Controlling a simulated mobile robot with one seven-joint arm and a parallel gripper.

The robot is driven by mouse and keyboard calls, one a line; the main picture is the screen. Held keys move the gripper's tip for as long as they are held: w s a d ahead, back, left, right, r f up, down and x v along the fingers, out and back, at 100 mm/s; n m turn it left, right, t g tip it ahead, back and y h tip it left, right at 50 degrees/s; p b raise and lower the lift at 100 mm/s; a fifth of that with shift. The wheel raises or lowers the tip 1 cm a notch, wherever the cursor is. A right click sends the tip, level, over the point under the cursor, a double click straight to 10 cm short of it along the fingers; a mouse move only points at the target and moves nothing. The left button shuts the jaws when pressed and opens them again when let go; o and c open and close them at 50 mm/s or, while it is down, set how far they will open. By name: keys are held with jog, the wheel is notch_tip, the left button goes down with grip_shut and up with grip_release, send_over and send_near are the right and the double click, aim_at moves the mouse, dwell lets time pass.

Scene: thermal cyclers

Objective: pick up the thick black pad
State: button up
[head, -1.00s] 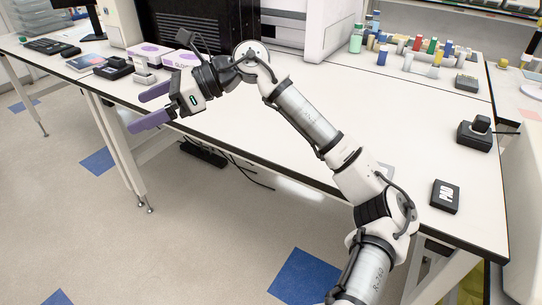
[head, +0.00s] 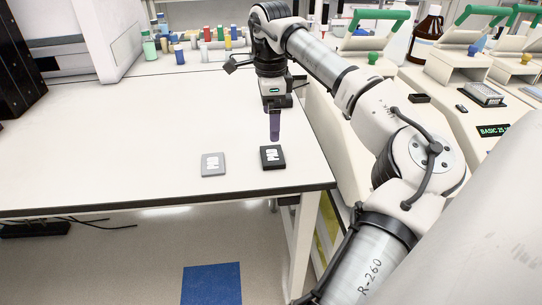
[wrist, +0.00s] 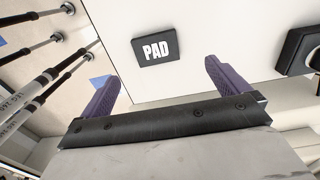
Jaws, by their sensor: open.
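The thick black pad (head: 272,157) lies flat on the white table near its front right corner, its white lettering facing up. In the wrist view the dark pad (wrist: 155,50) reads "PAD" and lies ahead of the fingers, roughly between their lines. A thinner grey pad (head: 213,164) lies just left of it in the head view. My gripper (head: 275,138) points down with purple fingers, above and slightly behind the black pad. In the wrist view my gripper (wrist: 160,72) is open with nothing between the fingers. The gap to the pad is hard to judge.
Several coloured bottles (head: 205,42) stand at the back of the white table (head: 110,150). A black device (wrist: 302,48) shows at the right edge of the wrist view. Benchtop machines (head: 470,75) stand to the right.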

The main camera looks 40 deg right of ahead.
send_over(272, 154)
jog(key=f, duration=0.4)
jog(key=shift+w+f, duration=0.1)
jog(key=shift+w, duration=0.2)
jog(key=f+p, duration=0.1)
jog(key=f, duration=0.1)
jog(key=s+f+p, duration=0.1)
jog(key=f, duration=0.1)
jog(key=shift+f, duration=0.1)
jog(key=shift+w+f, duration=0.1)
jog(key=shift+f, duration=0.45)
jog(key=c, duration=1.1)
jog(key=shift+r, duration=0.15)
